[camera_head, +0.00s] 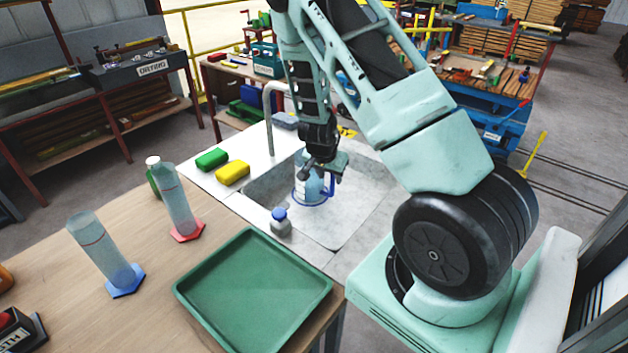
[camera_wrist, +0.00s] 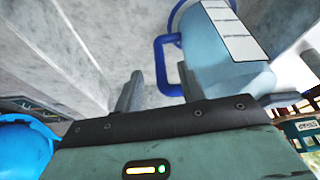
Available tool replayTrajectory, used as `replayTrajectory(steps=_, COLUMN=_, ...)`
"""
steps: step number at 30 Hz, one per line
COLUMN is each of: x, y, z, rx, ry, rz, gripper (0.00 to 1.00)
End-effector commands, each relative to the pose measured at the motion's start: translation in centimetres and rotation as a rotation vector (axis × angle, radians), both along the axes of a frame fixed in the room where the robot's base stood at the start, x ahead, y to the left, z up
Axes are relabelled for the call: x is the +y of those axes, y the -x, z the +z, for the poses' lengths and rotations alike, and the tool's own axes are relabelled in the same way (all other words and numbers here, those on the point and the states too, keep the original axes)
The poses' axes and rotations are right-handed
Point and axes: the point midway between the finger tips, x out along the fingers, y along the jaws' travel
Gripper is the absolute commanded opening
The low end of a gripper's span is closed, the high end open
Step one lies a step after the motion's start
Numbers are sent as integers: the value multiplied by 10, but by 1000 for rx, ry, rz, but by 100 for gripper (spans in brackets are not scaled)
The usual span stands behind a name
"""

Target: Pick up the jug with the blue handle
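The jug (camera_head: 309,186) is pale blue and translucent, with a blue base ring and a blue handle (camera_head: 329,188). It stands in the sink (camera_head: 357,213). My gripper (camera_head: 325,172) hangs over the sink at the jug, hiding its top. In the wrist view the jug (camera_wrist: 228,50) fills the upper right, with a white scale label. Its blue handle (camera_wrist: 160,65) reaches left towards the space between the two fingertips of my gripper (camera_wrist: 158,84). The fingers are apart, one on each side of the handle's line. I cannot tell whether either touches it.
A small bottle with a blue cap (camera_head: 280,222) stands at the sink's near-left edge. Yellow (camera_head: 232,173) and green (camera_head: 211,159) sponges lie left of the sink, near the tap (camera_head: 268,115). A green tray (camera_head: 254,290) and two cylinders (camera_head: 175,200) (camera_head: 103,252) occupy the wooden table.

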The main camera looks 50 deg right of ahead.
Motion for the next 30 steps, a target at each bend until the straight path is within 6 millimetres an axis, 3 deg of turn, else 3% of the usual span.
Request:
replayTrajectory(steps=7, x=-15, y=-3, z=-29, rx=3, ry=-1, rz=-2, gripper=40)
replayTrajectory(steps=16, x=-16, y=-4, z=-33, rx=0, ry=0, rz=0, gripper=40)
replayTrajectory(steps=21, x=-16, y=-4, z=-33, rx=1, ry=0, rz=0, gripper=0)
replayTrajectory(steps=30, x=-17, y=-5, z=-32, rx=-1, ry=2, rz=-1, gripper=0)
